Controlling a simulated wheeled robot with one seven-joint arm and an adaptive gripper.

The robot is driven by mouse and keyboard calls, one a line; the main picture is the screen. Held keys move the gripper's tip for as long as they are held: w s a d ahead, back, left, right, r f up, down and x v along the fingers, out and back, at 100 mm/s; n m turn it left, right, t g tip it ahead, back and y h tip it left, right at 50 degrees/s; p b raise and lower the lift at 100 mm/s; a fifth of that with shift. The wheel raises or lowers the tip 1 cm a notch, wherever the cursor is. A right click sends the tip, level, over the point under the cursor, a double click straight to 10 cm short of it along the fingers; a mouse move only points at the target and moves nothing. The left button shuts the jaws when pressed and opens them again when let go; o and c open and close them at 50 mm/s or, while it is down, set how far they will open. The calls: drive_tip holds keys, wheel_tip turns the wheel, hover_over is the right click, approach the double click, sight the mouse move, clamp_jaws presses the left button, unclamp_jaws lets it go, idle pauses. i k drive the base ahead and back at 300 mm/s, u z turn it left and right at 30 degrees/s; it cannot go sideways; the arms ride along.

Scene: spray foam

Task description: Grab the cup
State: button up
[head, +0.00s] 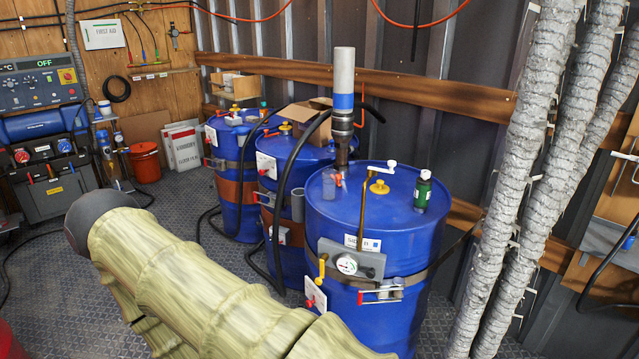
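A small clear cup (329,184) appears to stand upright on top of the nearest blue barrel (372,228), towards its left edge. It is see-through and small, so its outline is faint. My arm, in a pale ribbed cover, fills the lower left. My gripper is not in view, so I cannot tell its distance from the cup or whether it is open.
A pump (343,100) with a black hose rises from the barrel beside the cup. A crank handle (372,185), a yellow cap (379,187) and a green bottle (423,191) also stand on that lid. Wrapped grey pipes (520,180) stand at right. Floor (170,215) shows at left.

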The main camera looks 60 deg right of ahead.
sight(329, 176)
drive_tip(key=z, duration=0.55)
drive_tip(key=i, duration=0.75)
drive_tip(key=z, duration=0.85)
